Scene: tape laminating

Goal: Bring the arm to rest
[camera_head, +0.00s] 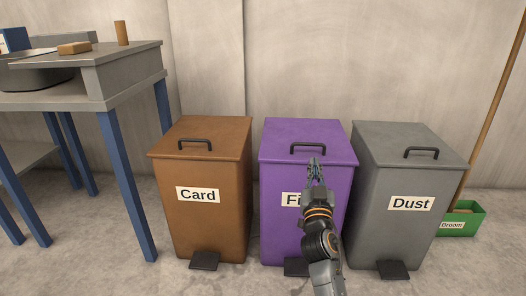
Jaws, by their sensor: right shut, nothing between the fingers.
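My right gripper (315,170) is shut and empty. In the head view it stands in front of the purple bin (275,232), with its fingertips just below the handle on the lid. My arm covers most of the purple bin's label, so only its first letters show. The purple bin's lid (336,134) is down. I cannot tell whether the fingertips touch the bin. My left gripper is out of view.
A brown bin labelled Card (205,225) stands to the left and a grey bin labelled Dust (390,232) to the right, lids down. A workbench (120,62) with blue legs is at the left. A green box labelled Broom (462,222) holds a pole at the right.

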